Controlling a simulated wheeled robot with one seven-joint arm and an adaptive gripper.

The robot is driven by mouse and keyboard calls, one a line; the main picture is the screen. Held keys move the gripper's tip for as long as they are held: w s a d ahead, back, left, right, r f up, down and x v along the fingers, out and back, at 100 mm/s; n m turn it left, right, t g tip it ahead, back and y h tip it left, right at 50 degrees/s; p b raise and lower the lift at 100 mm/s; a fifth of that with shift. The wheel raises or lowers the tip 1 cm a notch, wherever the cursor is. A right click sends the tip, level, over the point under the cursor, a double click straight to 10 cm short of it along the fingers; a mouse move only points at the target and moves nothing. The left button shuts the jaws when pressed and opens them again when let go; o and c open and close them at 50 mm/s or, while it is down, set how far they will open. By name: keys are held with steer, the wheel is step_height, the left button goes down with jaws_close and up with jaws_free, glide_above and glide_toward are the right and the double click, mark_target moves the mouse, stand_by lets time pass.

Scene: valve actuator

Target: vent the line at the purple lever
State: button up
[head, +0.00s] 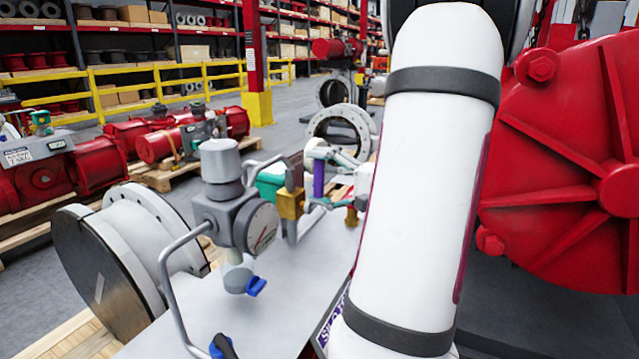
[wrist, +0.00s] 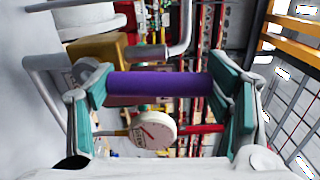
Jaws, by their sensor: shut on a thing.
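The purple lever (wrist: 160,84) lies across the wrist view between the two teal finger pads of my gripper (wrist: 163,98). My gripper is shut on it, with one pad at each side of the purple piece. In the head view the purple lever (head: 319,180) stands roughly upright beside a brass-coloured block (head: 290,203), with my white and teal gripper around it. My white arm hides the area to the right of the lever.
A grey regulator with a dial gauge (head: 257,226) and a blue knob (head: 256,286) stands left on the pale panel (head: 200,320). A bent grey pipe (head: 170,285) rises near it. A large red flanged housing (head: 565,170) stands right of my arm.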

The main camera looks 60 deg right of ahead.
steer(key=shift+w+a+r, duration=0.1)
steer(key=shift+w+r, duration=0.05)
steer(key=shift+w, duration=0.05)
steer(key=o, duration=1.7)
steer(key=shift+s, duration=0.1)
steer(key=shift+s, duration=0.45)
steer(key=s, duration=0.7)
steer(key=s+d, duration=0.1)
steer(key=s, duration=0.3)
